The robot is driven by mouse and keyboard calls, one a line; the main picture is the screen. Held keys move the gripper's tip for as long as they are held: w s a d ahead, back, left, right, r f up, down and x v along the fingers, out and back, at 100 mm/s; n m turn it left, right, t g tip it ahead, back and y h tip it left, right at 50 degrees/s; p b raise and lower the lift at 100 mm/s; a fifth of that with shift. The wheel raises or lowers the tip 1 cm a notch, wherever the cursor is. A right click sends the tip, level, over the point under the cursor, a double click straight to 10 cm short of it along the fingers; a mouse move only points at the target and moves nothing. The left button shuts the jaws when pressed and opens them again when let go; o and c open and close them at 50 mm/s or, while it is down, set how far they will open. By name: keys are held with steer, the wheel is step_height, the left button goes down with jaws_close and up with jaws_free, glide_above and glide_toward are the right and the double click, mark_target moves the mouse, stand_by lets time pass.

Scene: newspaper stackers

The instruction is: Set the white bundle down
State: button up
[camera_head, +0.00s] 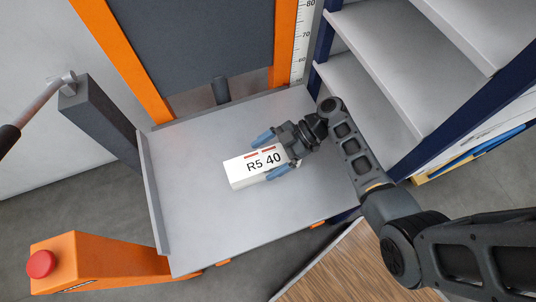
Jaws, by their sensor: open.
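The white bundle (240,175) is a white block marked "R5 40" with red marks on top. It lies on the grey platform (200,225), near its middle. My gripper (268,155) reaches in from the right at the bundle's right end. Its two blue-tipped fingers are spread, one along each long side of the bundle. I cannot tell whether either finger touches it. The gripper's palm and wrist cover the bundle's right end.
Grey shelves (375,95) with dark blue posts stand at the right. An orange-framed dark panel (195,45) and a ruler strip (303,40) rise behind the platform. An orange post with a red button (41,264) stands at front left. The platform's left half is clear, with a raised left edge.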

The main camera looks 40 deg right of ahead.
steer(key=shift+r, duration=0.1)
steer(key=shift+d+r, duration=0.1)
steer(key=shift+d, duration=0.05)
steer(key=v, duration=0.7)
steer(key=shift+r, duration=0.1)
